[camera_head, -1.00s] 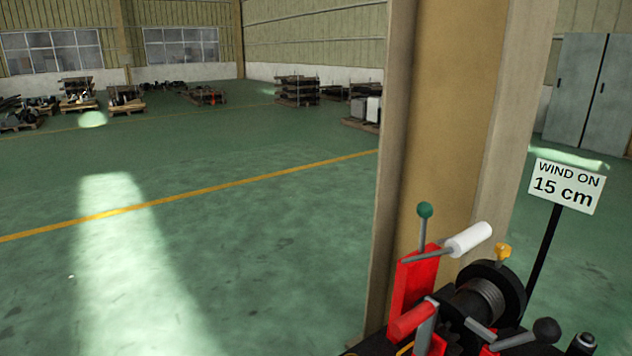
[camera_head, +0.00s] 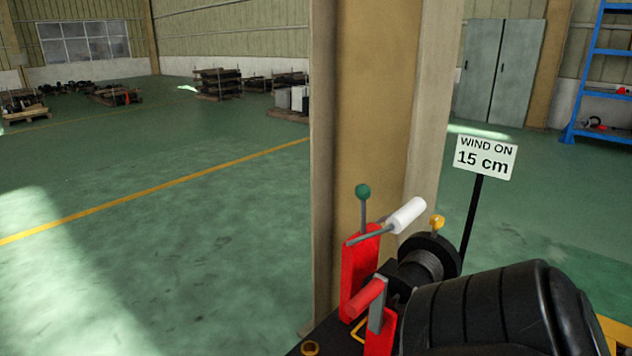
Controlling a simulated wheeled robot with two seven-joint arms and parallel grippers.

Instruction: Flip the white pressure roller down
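The white pressure roller (camera_head: 406,214) sits on a grey arm at the top of the red frame (camera_head: 358,272) of the winch. It is tilted up to the right and stands above the black drum (camera_head: 424,262). A lever with a green knob (camera_head: 363,192) rises beside it, and a yellow knob (camera_head: 437,222) is to its right. A red cylinder (camera_head: 364,298) is lower on the frame. A black, ribbed arm part of mine (camera_head: 490,310) covers the winch's lower right. Neither gripper's fingers show.
A wide beige column (camera_head: 370,110) stands right behind the winch. A sign (camera_head: 486,158) reading "WIND ON 15 cm" stands on a black post to the right. A blue rack (camera_head: 600,90) is at the far right. Open green floor lies to the left.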

